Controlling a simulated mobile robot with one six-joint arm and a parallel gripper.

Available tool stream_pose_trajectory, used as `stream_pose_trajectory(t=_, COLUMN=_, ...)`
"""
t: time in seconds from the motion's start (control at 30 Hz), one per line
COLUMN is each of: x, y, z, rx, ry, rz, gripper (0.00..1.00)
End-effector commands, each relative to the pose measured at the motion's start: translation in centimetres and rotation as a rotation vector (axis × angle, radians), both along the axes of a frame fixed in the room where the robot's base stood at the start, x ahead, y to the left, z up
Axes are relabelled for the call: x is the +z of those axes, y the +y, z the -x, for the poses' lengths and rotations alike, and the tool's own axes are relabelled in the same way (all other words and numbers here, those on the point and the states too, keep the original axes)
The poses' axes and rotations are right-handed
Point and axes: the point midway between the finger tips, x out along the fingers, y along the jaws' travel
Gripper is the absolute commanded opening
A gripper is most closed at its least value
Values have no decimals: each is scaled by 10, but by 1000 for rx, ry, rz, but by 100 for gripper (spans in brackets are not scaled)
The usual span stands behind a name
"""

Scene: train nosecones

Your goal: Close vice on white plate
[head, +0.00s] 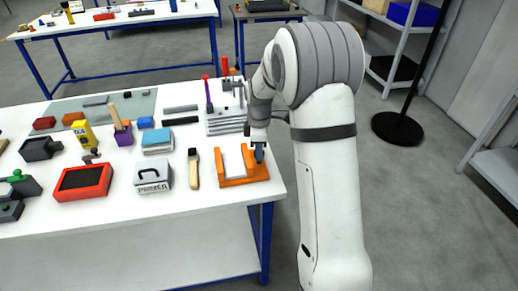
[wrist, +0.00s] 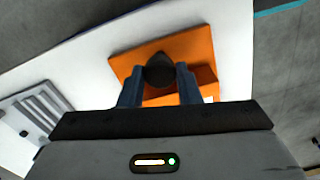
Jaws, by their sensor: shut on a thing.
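The orange vice (head: 241,180) sits near the right front corner of the white table. A white plate (head: 235,164) stands between its jaws; whether the jaws touch it I cannot tell. My gripper (head: 259,153) is at the right end of the vice. In the wrist view the vice (wrist: 190,45) lies ahead, and my gripper (wrist: 160,82) is shut on a dark round knob (wrist: 160,70) at the vice. The fingers hide part of the vice, and the plate is mostly hidden there.
A brush (head: 193,168) and a primer box (head: 152,175) lie left of the vice. A grey slotted rack (head: 225,122) stands behind it and also shows in the wrist view (wrist: 38,112). The table's right edge is close to the vice.

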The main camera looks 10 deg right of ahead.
Motion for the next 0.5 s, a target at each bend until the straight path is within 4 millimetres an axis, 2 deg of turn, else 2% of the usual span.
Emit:
stream_pose_trajectory(t=0.03, x=1, y=0, z=-1, rx=0, ry=-3, rz=0, gripper=32)
stream_pose_trajectory(t=0.3, x=0, y=0, z=0, rx=1, ry=-1, rz=0, gripper=52)
stream_pose_trajectory(t=0.5, x=1, y=0, z=0, rx=1, ry=-1, rz=0, gripper=52)
